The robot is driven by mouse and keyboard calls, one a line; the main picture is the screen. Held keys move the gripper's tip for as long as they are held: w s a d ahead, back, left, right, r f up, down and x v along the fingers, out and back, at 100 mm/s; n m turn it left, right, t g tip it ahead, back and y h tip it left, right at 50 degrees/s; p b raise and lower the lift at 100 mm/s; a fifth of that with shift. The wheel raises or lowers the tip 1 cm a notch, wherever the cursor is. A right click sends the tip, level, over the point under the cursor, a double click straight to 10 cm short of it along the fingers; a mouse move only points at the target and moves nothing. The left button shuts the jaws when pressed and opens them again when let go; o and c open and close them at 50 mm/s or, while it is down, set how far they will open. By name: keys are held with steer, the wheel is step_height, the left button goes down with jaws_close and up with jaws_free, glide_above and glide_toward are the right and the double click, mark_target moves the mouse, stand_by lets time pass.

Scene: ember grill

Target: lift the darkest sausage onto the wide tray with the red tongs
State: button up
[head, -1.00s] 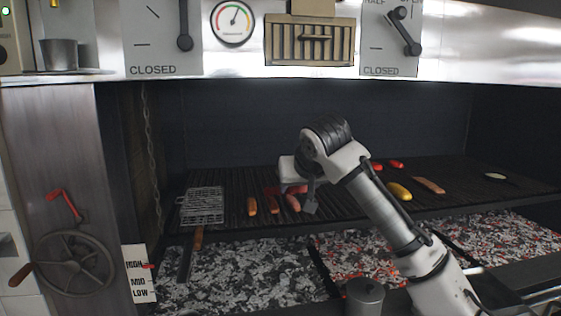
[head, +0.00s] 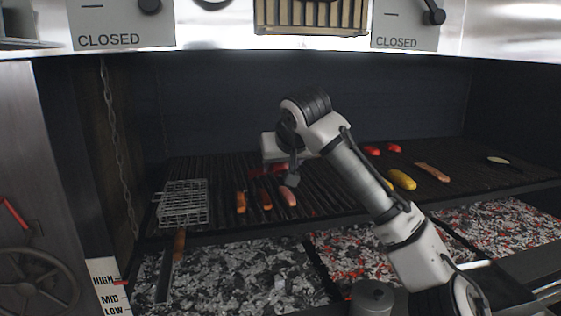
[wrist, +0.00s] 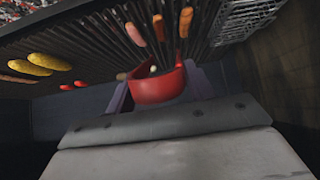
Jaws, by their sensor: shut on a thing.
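My gripper (wrist: 160,98) is shut on the red tongs (wrist: 157,86), which point out over the grill. In the head view the tongs (head: 256,171) are partly hidden by my wrist, and the fingers cannot be made out. Three sausages lie side by side on the grate near the tongs: an orange one (head: 240,202), a browner orange one (head: 265,200) and a pinkish one (head: 288,196). In the wrist view they lie beyond the tongs, apart from them. The middle one looks slightly darkest, but I cannot be sure. I cannot make out a wide tray.
A wire basket (head: 183,203) lies left of the sausages, its handle over the coals (head: 250,280). Yellow corn (head: 402,179), red pieces (head: 393,149), a pinkish-orange piece (head: 432,172) and a small dark pan (head: 500,162) lie right. A grey lidded pot (head: 372,298) stands in front.

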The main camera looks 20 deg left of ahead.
step_height(320, 180, down, 8)
steer(key=b, duration=0.6)
steer(key=shift+f, duration=0.15)
steer(key=shift+o, duration=0.2)
jaws_close()
